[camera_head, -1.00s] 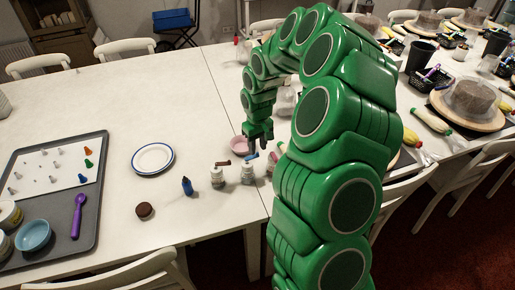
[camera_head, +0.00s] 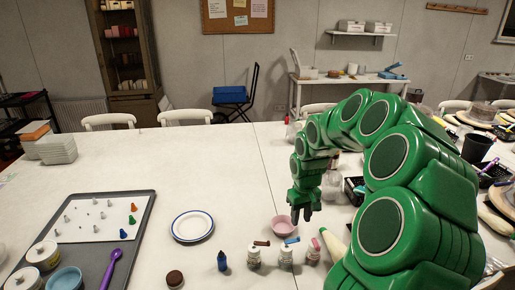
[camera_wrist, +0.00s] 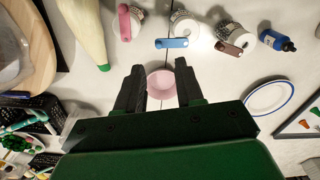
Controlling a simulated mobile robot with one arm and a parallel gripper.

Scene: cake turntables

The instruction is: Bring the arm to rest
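My green arm reaches out over the white table (camera_head: 110,175) from the right side of the head view. My gripper (camera_head: 301,215) points down beside the pink bowl (camera_head: 281,228), apparently above the table. In the wrist view, the two black fingers of my gripper (camera_wrist: 160,68) are spread apart with nothing between them. The pink bowl (camera_wrist: 161,86) shows beyond the gap, lower down on the table.
Jars (camera_head: 254,257) with coloured lids, a blue bottle (camera_head: 222,262) and a white plate (camera_head: 192,226) stand near the gripper. A grey tray (camera_head: 141,211) is at left. Cake turntables (camera_head: 502,104) crowd the right.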

